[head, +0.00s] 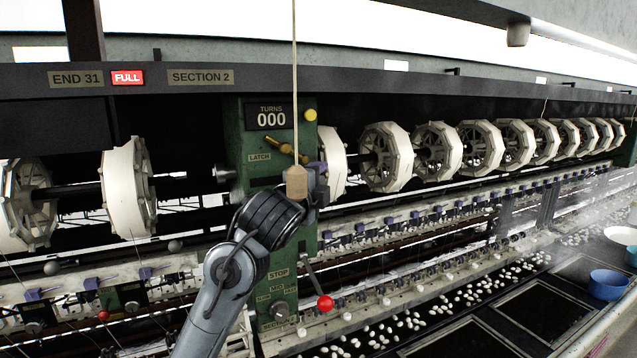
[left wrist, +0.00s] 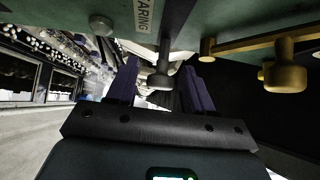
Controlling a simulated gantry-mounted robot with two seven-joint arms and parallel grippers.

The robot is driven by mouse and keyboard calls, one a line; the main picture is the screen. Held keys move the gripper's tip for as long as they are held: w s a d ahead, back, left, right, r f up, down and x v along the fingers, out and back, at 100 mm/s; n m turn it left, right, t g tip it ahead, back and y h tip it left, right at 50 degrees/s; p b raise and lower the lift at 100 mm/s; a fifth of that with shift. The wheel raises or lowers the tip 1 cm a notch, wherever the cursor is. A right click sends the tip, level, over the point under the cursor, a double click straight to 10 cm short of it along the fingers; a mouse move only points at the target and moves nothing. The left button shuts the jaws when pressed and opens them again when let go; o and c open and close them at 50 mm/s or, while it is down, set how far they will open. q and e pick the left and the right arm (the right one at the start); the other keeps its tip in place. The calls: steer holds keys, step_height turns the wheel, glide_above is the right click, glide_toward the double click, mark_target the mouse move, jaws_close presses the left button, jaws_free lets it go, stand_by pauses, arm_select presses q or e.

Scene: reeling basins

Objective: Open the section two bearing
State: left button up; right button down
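The green post (head: 245,130) carries the turns counter (head: 272,117) reading 000 and a LATCH label, with a brass latch handle (head: 285,149) beside it. My left gripper (head: 318,178) is at the post's right side, partly hidden behind a hanging wooden pull. In the left wrist view its purple fingers (left wrist: 160,82) are apart, and a grey knob (left wrist: 160,78) shows in the gap between them. I cannot tell whether they touch it. A partly cut-off label ending in "ARING" (left wrist: 143,15) is just above the knob. My right gripper is not in view.
The wooden pull (head: 297,182) hangs on a cord in front of my left wrist. A red-knobbed lever (head: 325,303) is below. White reels (head: 385,157) line the frame to the right, and another reel (head: 128,188) is left of the post. A blue bowl (head: 607,285) stands at right.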

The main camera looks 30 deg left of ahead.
arm_select(q)
steer(key=shift+s, duration=0.1)
steer(key=s+d+b, duration=0.1)
steer(key=s+b, duration=0.2)
steer(key=s, duration=0.7)
steer(key=shift+s+d, duration=0.2)
steer(key=shift+s, duration=0.05)
steer(key=shift+s, duration=0.1)
